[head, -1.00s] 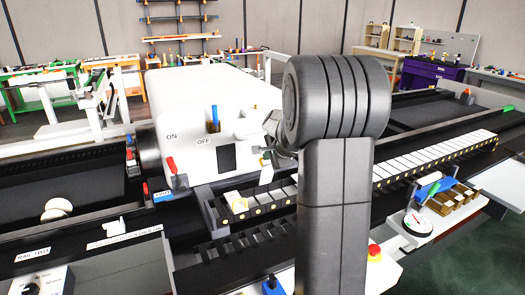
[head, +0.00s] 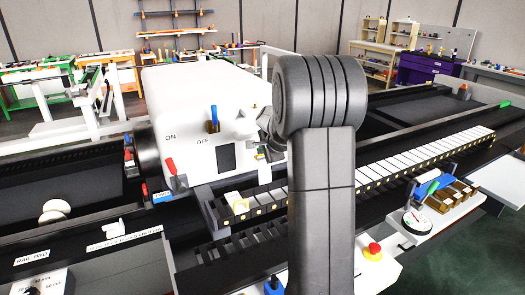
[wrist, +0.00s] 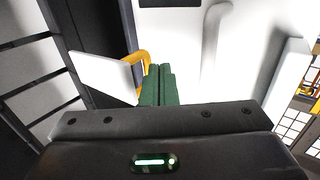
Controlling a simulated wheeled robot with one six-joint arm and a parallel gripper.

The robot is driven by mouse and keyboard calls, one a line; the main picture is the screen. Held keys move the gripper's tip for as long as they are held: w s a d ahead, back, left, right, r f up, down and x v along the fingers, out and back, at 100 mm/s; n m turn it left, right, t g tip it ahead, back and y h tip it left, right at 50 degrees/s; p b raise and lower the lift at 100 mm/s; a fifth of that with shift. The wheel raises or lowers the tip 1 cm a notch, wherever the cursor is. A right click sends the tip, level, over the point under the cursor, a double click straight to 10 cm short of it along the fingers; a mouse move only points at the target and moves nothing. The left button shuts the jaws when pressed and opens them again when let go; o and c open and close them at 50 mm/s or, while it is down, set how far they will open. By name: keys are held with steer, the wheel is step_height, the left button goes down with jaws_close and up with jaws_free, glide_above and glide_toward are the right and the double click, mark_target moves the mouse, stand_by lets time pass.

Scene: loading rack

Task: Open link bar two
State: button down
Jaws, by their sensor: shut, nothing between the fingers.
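My gripper (wrist: 158,86) shows in the wrist view as two green fingers pressed together, with nothing between them. Close by the fingertips are a yellow curved bar (wrist: 128,45) and a white flat plate (wrist: 100,74). I cannot tell whether the fingers touch either. In the head view my gripper (head: 270,152) is small, mostly behind my arm, in front of the white machine housing (head: 205,85). No part is legibly labelled link bar two, so I cannot tell which one it is.
A long rack of white tiles (head: 425,155) runs to the right. A dial (head: 415,221) and a red button (head: 374,249) stand at the front right. A RAIL TWO label (head: 31,257) is at left.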

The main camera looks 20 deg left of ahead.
steer(key=shift+s+d+f, duration=0.1)
stand_by(0.3)
steer(key=shift+s+d+f+b, duration=0.15)
steer(key=shift+s+d+b, duration=0.25)
steer(key=shift+d+b, duration=0.15)
steer(key=s+d+r, duration=0.2)
steer(key=r, duration=0.4)
steer(key=s+d+r, duration=0.2)
steer(key=d+r, duration=0.1)
steer(key=r, duration=0.3)
steer(key=shift+r+p, duration=0.15)
steer(key=shift+p, duration=0.15)
steer(key=shift+s+d, duration=0.1)
steer(key=w+a+f, duration=0.1)
steer(key=f, duration=0.3)
steer(key=w+a+f, duration=0.1)
steer(key=a+f, duration=0.1)
steer(key=f, duration=0.2)
steer(key=w+a+f, duration=0.2)
steer(key=f, duration=0.2)
steer(key=shift+a+f+b, duration=0.1)
steer(key=shift+f+b, duration=0.05)
steer(key=shift+b, duration=0.25)
steer(key=shift+w+a+p, duration=0.4)
steer(key=shift+a+p, duration=0.05)
